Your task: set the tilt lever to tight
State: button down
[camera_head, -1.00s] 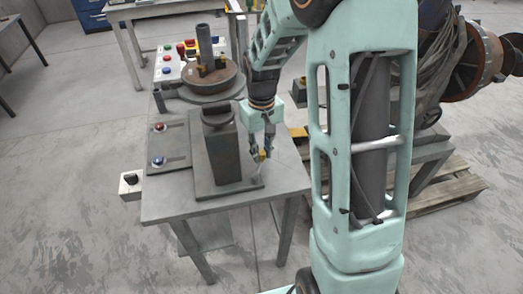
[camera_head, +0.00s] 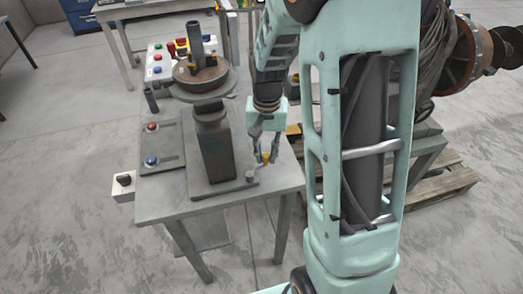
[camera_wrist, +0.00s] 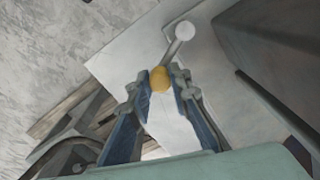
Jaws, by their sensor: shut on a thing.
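The tilt lever has a yellow-orange knob (camera_head: 265,158), which also shows in the wrist view (camera_wrist: 160,79). Its short grey arm runs to a pale round pivot (camera_wrist: 185,30) beside the foot of the positioner's column (camera_head: 216,150). In the head view the pivot (camera_head: 251,176) sits at the right front of the base plate. My gripper (camera_head: 265,157) points down, its two fingertips shut on the knob from both sides, as the wrist view (camera_wrist: 161,80) shows. Any tight or loose marking is not readable.
The positioner's round turntable (camera_head: 203,75) with an upright tube stands above the column, left of my forearm. A panel with red and blue buttons (camera_head: 151,143) lies on the left of the grey table (camera_head: 160,205). A wooden pallet (camera_head: 430,190) is at right.

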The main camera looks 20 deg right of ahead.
jog(key=shift+s+d+m+p, duration=0.2)
jog(key=shift+s+m, duration=0.45)
jog(key=shift+m, duration=0.65)
jog(key=shift+s+d+m+p, duration=0.15)
jog(key=shift+s+m, duration=0.45)
jog(key=shift+m, duration=0.7)
jog(key=c, duration=1.8)
grip_release()
jog(key=shift+s, duration=0.1)
jog(key=shift+o, duration=0.2)
notch_tip(320, 180, up, 12)
